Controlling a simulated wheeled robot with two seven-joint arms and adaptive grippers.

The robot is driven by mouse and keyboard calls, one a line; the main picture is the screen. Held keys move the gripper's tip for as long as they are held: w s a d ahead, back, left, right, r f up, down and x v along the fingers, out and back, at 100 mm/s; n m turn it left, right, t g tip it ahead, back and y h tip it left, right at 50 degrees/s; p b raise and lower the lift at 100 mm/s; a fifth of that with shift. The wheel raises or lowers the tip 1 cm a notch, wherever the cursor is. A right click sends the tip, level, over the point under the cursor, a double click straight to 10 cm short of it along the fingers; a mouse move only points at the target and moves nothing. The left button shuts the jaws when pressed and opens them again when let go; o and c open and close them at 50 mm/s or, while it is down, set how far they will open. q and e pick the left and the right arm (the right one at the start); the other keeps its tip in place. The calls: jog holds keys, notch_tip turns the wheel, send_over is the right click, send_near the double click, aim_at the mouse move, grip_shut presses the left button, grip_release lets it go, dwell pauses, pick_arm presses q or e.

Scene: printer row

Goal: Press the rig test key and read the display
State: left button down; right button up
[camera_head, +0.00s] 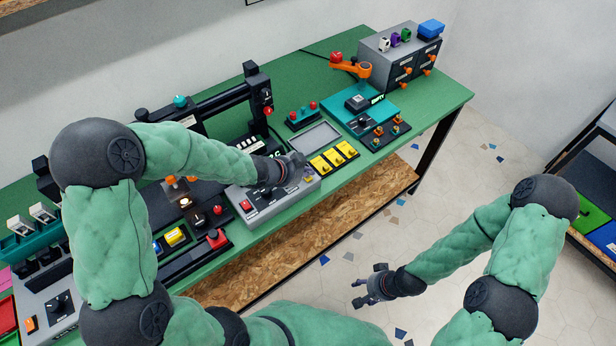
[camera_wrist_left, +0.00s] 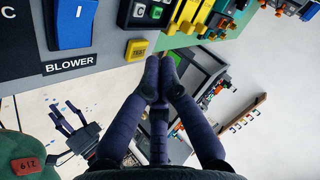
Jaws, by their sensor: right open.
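My left gripper (camera_head: 297,163) is over the right end of a grey control box (camera_head: 262,212) on the green bench. In the left wrist view its fingers (camera_wrist_left: 158,72) are closed together and hold nothing. Their tips are close to a small yellow key (camera_wrist_left: 138,49) with dark marks; contact cannot be told. I cannot tell whether this key is the rig test key. No readable display shows. My right gripper (camera_head: 364,291) is open and empty beyond the bench's front edge, over the floor; it also shows in the left wrist view (camera_wrist_left: 75,128).
A blue rocker (camera_wrist_left: 75,20) labelled BLOWER is beside the yellow key. Yellow modules (camera_head: 334,157) and a grey tray (camera_head: 316,137) lie right of and behind the box. A teal device (camera_head: 366,108) stands farther right. My left arm hides part of the bench.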

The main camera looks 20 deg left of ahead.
aim_at(307, 180)
pick_arm(q)
jog(key=shift+f, duration=0.4)
jog(key=shift+f+b, duration=0.35)
jog(key=shift+b, duration=0.2)
dwell(0.4)
jog(key=shift+r, duration=0.1)
jog(key=shift+r+p, duration=0.75)
jog(key=shift+p, duration=0.05)
notch_tip(307, 180, up, 5)
jog(key=p, duration=0.5)
dwell(0.3)
dwell(0.6)
